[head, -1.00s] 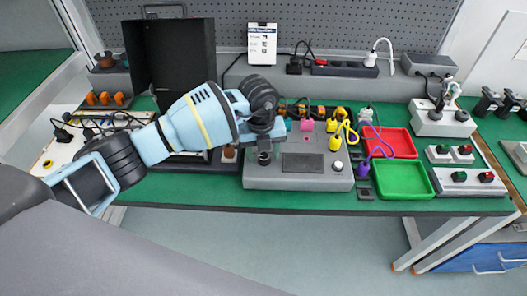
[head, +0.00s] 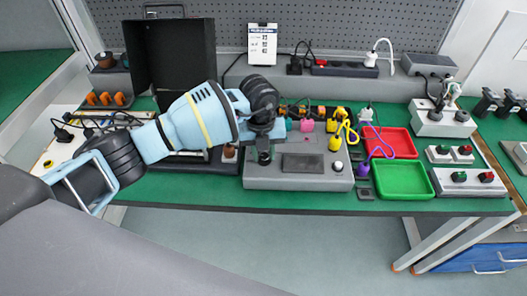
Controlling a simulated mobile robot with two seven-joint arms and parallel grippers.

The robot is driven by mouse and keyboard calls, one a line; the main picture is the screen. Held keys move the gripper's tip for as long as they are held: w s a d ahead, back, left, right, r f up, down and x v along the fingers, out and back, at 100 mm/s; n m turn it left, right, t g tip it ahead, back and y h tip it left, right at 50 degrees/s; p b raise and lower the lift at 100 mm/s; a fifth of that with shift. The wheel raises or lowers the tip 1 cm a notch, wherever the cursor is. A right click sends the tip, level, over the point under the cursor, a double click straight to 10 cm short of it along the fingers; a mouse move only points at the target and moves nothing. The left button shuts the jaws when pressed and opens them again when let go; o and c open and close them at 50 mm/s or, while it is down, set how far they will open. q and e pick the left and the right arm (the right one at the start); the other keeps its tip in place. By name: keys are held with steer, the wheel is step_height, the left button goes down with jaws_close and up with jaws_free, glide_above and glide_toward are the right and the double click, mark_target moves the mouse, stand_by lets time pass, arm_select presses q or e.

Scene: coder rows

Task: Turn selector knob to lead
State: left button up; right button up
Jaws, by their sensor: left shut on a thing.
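A grey tester box (head: 258,184) stands on the green bench, with a dark display panel (head: 303,163) in its top and a light round button (head: 338,166) at its right. My left arm comes in from the left, and its gripper (head: 264,154) points down at the box's upper left. It is shut on the dark selector knob (head: 264,159) there. The gripper and wrist hide most of the knob, and its pointer and any markings cannot be read. My right gripper is not in view.
Coloured plugs, a yellow cable and a purple cable crowd the box's back and right. A red tray (head: 398,141) and a green tray (head: 402,194) lie to the right. A black open case (head: 172,62) stands behind my arm.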

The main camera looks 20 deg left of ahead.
arm_select(q)
steer(key=m, duration=0.7)
steer(key=shift+w, duration=0.1)
steer(key=m+b, duration=0.1)
steer(key=m, duration=0.4)
steer(key=shift+d+g, duration=0.1)
steer(key=shift+g, duration=0.2)
steer(key=shift+m, duration=1.2)
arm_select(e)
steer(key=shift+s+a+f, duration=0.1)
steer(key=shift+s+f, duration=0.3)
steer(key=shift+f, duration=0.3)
arm_select(q)
steer(key=o, duration=1)
steer(key=shift+c, duration=0.2)
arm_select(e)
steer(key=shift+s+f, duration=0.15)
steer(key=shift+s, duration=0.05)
arm_select(q)
steer(key=shift+r, duration=0.15)
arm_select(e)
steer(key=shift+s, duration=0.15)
